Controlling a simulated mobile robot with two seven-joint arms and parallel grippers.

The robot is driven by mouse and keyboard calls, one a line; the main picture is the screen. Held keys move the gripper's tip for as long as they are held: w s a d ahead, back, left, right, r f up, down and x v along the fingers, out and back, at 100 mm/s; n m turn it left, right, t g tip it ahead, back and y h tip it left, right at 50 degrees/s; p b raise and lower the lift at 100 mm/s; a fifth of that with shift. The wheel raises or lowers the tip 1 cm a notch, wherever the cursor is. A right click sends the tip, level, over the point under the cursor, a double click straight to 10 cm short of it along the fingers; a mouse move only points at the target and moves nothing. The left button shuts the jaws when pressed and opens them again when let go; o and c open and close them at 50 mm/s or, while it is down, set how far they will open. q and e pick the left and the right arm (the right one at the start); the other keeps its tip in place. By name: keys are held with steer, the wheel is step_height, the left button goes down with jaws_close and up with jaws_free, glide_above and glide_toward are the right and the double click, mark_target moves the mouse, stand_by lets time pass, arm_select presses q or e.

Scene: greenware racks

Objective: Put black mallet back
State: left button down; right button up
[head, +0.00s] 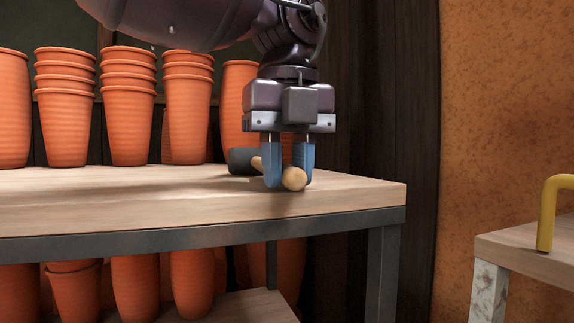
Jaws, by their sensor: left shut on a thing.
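The black mallet (243,161) lies on the wooden top of the rack near its right end. Its dark head is at the left and its pale wooden handle (294,179) points toward me, ending in a round tip. My left gripper (288,177) points straight down from above, with its blue fingers on either side of the handle, shut on it. The mallet appears to be at the level of the tabletop; I cannot tell whether it touches it. Part of the handle is hidden behind the left finger. My right gripper is not in view.
Stacks of orange pots (128,105) stand along the back of the rack top (130,205), close behind the mallet. More pots (192,283) stand on the shelf below. A separate table (520,247) with a yellow handle-like bar (546,215) is at the right, across a gap.

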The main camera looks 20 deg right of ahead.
arm_select(q)
steer(key=shift+f, duration=0.15)
steer(key=c, duration=0.8)
jaws_free()
steer(key=shift+c, duration=0.2)
steer(key=shift+o, duration=0.3)
steer(key=o, duration=0.4)
steer(key=shift+s+r, duration=0.1)
steer(key=shift+r, duration=2.9)
